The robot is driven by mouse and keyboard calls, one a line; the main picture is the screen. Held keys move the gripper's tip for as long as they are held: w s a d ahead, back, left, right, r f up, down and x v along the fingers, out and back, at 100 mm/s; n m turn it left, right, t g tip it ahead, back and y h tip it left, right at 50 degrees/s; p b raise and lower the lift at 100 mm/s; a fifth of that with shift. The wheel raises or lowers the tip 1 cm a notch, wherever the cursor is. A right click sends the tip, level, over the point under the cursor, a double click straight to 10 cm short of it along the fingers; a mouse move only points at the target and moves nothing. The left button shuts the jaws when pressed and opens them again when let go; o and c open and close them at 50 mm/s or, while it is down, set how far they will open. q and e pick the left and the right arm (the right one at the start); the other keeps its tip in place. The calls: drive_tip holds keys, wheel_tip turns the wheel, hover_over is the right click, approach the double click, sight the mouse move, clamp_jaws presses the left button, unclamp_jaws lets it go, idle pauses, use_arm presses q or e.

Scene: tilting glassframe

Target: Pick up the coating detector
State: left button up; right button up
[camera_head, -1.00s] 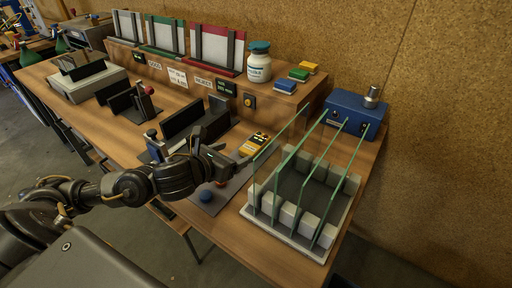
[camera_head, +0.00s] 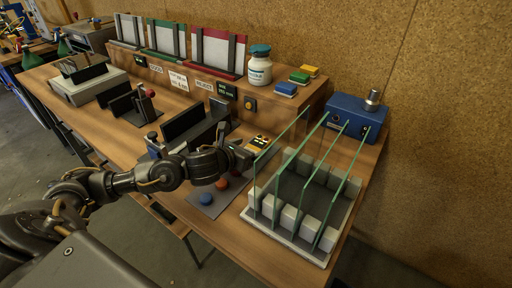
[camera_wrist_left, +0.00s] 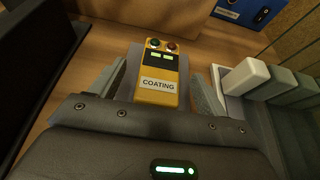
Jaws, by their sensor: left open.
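The coating detector is a small yellow box (camera_wrist_left: 157,80) with a COATING label, a red and a green button and lit displays. It lies on the bench in the left wrist view, between the two fingers of my left gripper (camera_wrist_left: 158,92). My right gripper is not in view.
A rack (camera_head: 285,241) with upright glass panes stands close right of my left gripper. A blue box with a knob (camera_head: 352,116) is behind it. Black holders (camera_head: 190,124) stand to the left. A pad with blue and red buttons (camera_head: 206,207) lies in front, below my forearm.

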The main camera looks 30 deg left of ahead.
sight(252, 149)
use_arm(q)
drive_tip(key=shift+x, duration=0.95)
drive_tip(key=shift+c, duration=1.4)
drive_tip(key=shift+r, duration=0.1)
drive_tip(key=c, duration=0.9)
drive_tip(key=shift+o, duration=0.2)
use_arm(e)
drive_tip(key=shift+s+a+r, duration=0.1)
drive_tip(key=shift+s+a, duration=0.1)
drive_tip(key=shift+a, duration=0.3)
use_arm(q)
drive_tip(key=shift+r, duration=0.1)
